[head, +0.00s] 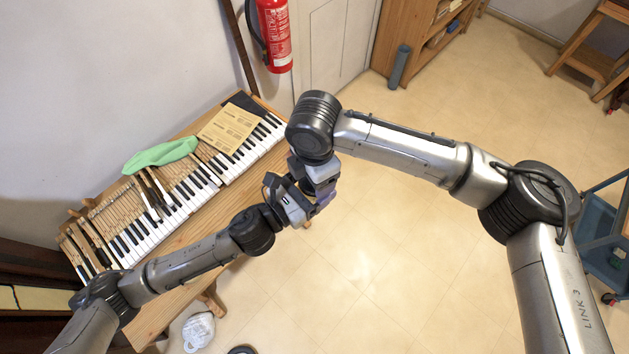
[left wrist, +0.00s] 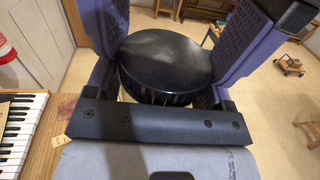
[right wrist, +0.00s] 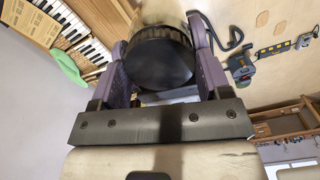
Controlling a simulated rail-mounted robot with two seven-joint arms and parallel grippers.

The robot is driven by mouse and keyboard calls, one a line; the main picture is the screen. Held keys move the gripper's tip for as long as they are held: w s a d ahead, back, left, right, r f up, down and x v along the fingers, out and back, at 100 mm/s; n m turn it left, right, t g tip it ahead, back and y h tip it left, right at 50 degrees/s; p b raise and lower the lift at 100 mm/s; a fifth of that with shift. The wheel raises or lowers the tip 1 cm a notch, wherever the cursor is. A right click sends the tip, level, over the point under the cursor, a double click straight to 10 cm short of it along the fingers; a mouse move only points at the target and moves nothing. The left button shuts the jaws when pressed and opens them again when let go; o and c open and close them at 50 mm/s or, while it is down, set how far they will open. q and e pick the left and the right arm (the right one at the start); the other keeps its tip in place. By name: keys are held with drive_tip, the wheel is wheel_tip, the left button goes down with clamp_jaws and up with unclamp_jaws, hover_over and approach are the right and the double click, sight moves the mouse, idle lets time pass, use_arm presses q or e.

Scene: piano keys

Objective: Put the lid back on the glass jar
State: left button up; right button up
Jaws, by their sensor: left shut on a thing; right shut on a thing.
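A round black lid (left wrist: 165,62) with a smooth face and a ribbed rim sits between the purple fingers of my left gripper (left wrist: 170,45). The right wrist view shows a black ribbed lid (right wrist: 155,62) between the fingers of my right gripper (right wrist: 158,50). It looks like the same lid, held by both. Both grippers are shut. In the head view my left gripper (head: 305,200) and my right gripper (head: 322,192) meet in the air beside the keyboard bench, and the lid is hidden among them. I cannot make out the glass jar in any view.
A wooden bench with piano keys (head: 150,222) runs along the wall on the left. A green cloth (head: 160,154) and a tan printed sheet (head: 228,128) lie on the keys. A red fire extinguisher (head: 273,35) hangs behind. The floor in the middle is clear.

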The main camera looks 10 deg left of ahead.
drive_tip(key=o, duration=1)
drive_tip(key=shift+r, duration=0.1)
drive_tip(key=shift+r, duration=2.15)
drive_tip(key=shift+o, duration=0.5)
drive_tip(key=shift+r, duration=0.1)
wheel_tip(320, 180, up, 12)
